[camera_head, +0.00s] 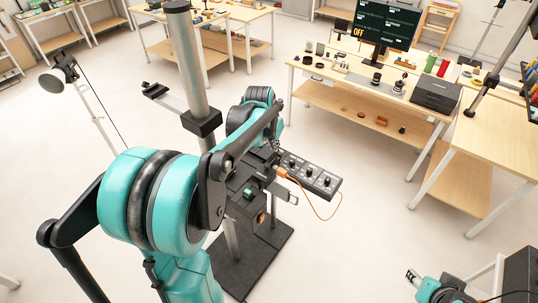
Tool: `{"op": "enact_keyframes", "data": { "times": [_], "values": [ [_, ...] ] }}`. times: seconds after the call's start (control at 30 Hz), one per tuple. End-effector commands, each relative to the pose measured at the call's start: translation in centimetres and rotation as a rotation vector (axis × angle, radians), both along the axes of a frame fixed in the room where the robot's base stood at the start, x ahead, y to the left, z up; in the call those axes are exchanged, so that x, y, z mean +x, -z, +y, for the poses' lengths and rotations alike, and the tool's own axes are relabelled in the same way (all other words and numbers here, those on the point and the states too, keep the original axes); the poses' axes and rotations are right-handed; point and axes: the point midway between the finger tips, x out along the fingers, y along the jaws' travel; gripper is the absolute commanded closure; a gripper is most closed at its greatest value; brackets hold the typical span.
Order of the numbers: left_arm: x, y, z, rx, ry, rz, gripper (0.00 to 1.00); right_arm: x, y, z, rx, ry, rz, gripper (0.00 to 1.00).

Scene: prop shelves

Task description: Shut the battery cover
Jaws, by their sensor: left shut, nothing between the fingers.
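A black device (240,192) with a green part and an orange plug and cable sits on a stand beside the grey pole. A grey flap-like piece (284,191) sticks out at its right; I cannot tell whether it is the battery cover. My left arm comes in from the left, with its large teal joint in front of the stand. My left gripper (274,148) is just above and behind the device, small and partly hidden by my arm. It looks shut and empty; I cannot tell whether it touches the device.
A black panel with knobs (312,176) extends right from the device. The stand has a black floor plate (250,262). A workbench (365,84) with a monitor (386,24) stands behind; another table (490,130) is at right. The floor between is clear.

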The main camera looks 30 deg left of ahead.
Motion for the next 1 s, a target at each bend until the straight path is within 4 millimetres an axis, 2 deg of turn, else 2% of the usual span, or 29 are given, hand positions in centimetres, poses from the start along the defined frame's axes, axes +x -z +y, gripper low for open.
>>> {"op": "enact_keyframes", "data": {
  "times": [0.07,0.1,0.2,0.33,0.8,0.87,1.0],
  "values": [
    [0.6,1.4,0.0,0.0,0.001,0.0,1.0,0.0,-0.2,0.0,0.0,0.0,0.0,0.6],
    [-0.5,1.2,0.0,0.001,-0.001,0.0,1.0,0.0,-0.5,0.0,0.0,0.0,0.0,0.6],
    [-2.0,1.5,-0.2,0.001,-0.001,0.0,1.0,0.0,-1.0,0.0,0.0,0.0,0.0,0.6],
    [-3.1,1.9,-0.2,0.001,0.0,0.0,1.0,0.0,-1.2,0.0,0.0,0.0,0.0,0.6],
    [-3.7,2.0,-0.2,0.001,0.0,-0.001,1.0,0.0,-1.2,0.0,0.0,0.0,0.0,0.6],
    [-4.5,2.0,-0.2,0.0,-0.002,-0.001,1.0,0.0,-1.2,0.0,0.0,0.0,0.0,0.6],
    [-7.6,2.0,0.1,0.0,-0.004,0.0,1.0,0.0,-1.2,0.0,0.0,0.0,0.0,0.6]
  ]
}}
